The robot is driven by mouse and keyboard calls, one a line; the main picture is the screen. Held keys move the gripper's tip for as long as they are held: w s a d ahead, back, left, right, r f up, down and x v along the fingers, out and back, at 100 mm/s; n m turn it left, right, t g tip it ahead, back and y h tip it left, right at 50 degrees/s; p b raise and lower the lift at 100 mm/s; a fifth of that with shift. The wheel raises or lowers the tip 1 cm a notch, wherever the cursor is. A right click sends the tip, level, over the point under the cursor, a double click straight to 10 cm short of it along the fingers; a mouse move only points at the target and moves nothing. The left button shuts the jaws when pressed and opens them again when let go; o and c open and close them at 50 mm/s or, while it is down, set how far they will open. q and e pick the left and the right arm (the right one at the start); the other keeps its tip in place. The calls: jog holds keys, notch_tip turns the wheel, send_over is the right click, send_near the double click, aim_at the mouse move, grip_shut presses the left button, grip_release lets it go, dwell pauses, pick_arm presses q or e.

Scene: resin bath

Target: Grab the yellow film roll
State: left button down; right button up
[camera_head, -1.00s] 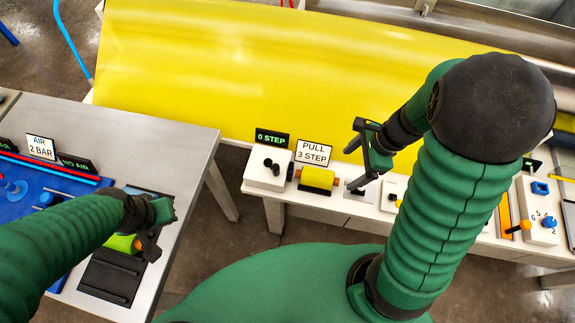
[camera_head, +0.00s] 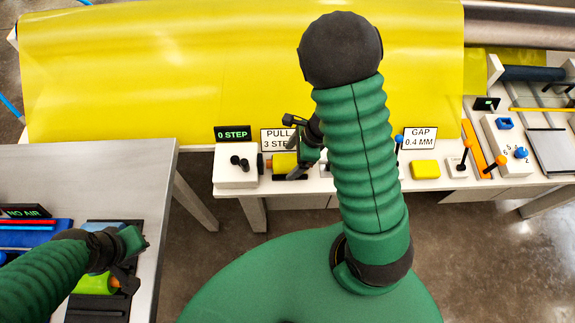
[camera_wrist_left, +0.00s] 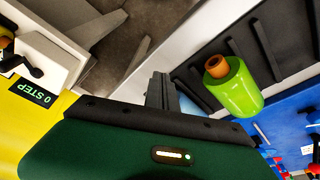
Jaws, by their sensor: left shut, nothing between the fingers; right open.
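The yellow film roll (camera_head: 283,164) is a small yellow cylinder on the white bench, just right of the white box with black knobs. Its right part is hidden behind my right gripper (camera_head: 293,148), which is open. The fingers are at the roll's right side in the head view; I cannot tell whether they touch it. My left gripper (camera_head: 134,264) is shut and empty over the left table, beside a green roll with an orange end (camera_head: 97,284). The left wrist view shows the shut fingers (camera_wrist_left: 162,92) apart from the green roll (camera_wrist_left: 240,94).
A wide yellow film sheet (camera_head: 180,70) spans behind the bench. A "0 STEP" display (camera_head: 233,133) and a partly hidden "PULL 3 STEP" sign (camera_head: 272,140) stand behind the roll. A yellow block (camera_head: 425,170) and orange-tipped levers lie farther right. A floor gap separates table and bench.

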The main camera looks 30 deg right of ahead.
jog(key=shift+w+f, duration=0.15)
jog(key=shift+f, duration=0.65)
jog(key=shift+w+d+f, duration=0.1)
jog(key=shift+w+f, duration=0.05)
jog(key=shift+f, duration=0.1)
jog(key=shift+d, duration=0.2)
jog(key=shift+a+r, duration=0.15)
jog(key=shift+a, duration=0.2)
jog(key=c, duration=0.9)
jog(key=shift+d, duration=0.15)
jog(key=c, duration=0.9)
